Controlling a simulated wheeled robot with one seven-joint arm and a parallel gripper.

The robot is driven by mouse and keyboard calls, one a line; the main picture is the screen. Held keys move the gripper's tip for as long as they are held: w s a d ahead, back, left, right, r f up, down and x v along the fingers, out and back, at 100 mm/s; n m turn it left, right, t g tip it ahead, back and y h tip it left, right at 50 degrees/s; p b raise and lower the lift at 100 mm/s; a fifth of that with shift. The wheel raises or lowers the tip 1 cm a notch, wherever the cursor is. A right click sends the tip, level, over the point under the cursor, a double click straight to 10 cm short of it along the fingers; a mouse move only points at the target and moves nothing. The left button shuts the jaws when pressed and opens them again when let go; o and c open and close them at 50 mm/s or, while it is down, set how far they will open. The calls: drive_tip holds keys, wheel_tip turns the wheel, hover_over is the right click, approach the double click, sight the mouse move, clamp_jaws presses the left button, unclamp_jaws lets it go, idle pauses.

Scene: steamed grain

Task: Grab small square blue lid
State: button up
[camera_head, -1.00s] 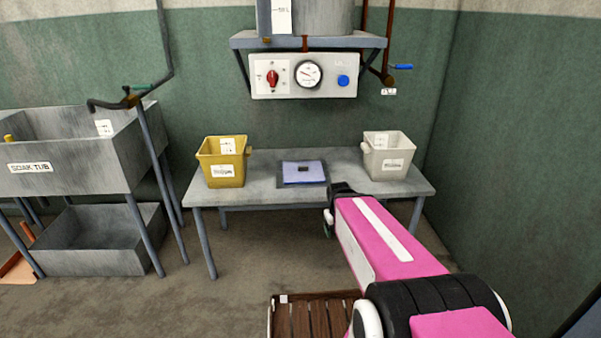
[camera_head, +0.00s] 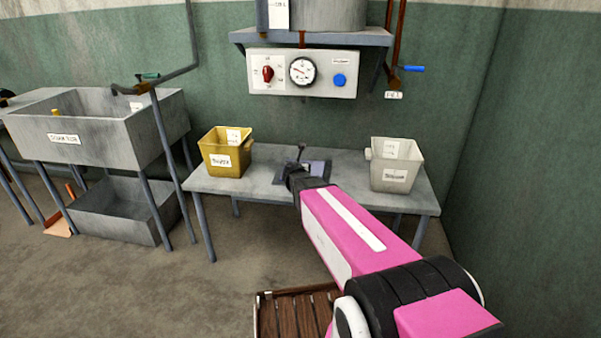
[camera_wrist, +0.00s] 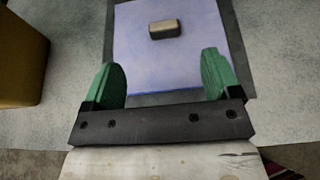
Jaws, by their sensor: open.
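The square blue lid (camera_wrist: 140,67) lies flat on a dark square base on the grey table, with a small dark block-shaped handle (camera_wrist: 165,29) on top. In the head view the lid (camera_head: 316,168) is mostly hidden behind my arm. My gripper (camera_wrist: 161,80) is open and empty, its two green fingers spread over the near part of the lid. The handle stands ahead of the fingertips, roughly midway between them and apart from them. The height of the fingers above the lid is hard to tell.
A yellow bin (camera_head: 225,154) stands on the table (camera_head: 258,184) to the left, and a white bin (camera_head: 396,168) to the right. A control panel (camera_head: 302,73) hangs on the wall above. A soak tub (camera_head: 95,128) stands at the left. The table between the bins is otherwise clear.

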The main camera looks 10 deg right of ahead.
drive_tip(key=x, duration=0.4)
drive_tip(key=shift+w+f, duration=0.1)
drive_tip(key=shift+w, duration=0.2)
drive_tip(key=shift+s+f+x, duration=0.1)
drive_tip(key=shift+f+x, duration=0.1)
drive_tip(key=shift+x, duration=0.8)
drive_tip(key=shift+s+f+x, duration=0.1)
drive_tip(key=shift+f+x, duration=0.05)
drive_tip(key=shift+x, duration=0.9)
drive_tip(key=shift+s+f+x, duration=0.1)
drive_tip(key=shift+f+x, duration=0.1)
drive_tip(key=shift+x, duration=0.8)
drive_tip(key=shift+d, duration=0.15)
drive_tip(key=c, duration=1.1)
